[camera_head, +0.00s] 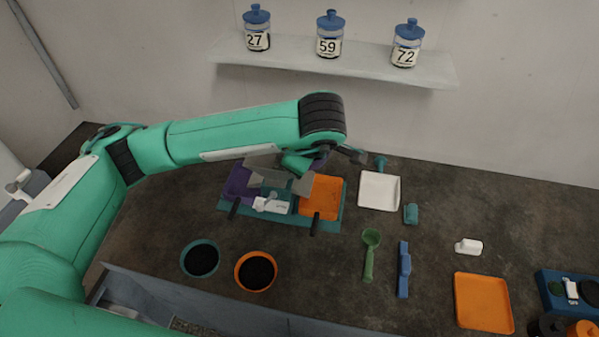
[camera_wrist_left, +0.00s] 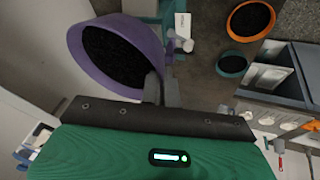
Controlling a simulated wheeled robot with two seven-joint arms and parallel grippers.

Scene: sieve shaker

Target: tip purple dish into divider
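My left gripper shows in the left wrist view (camera_wrist_left: 162,90), shut on the rim of the purple dish (camera_wrist_left: 90,68). The dish holds dark granules and looks roughly level. The divider, a teal stand (camera_head: 268,217) with grey plates on top, holds a purple tray (camera_head: 238,183) at left and an orange tray (camera_head: 321,197) at right. My right gripper is not in view.
A teal bowl (camera_head: 201,260) and an orange bowl (camera_head: 255,271) with dark granules stand in front. A white tray (camera_head: 379,191), green scoop (camera_head: 369,256), blue tool (camera_head: 404,270) and orange tray (camera_head: 483,303) lie right. A shelf (camera_head: 335,64) with numbered jars hangs behind.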

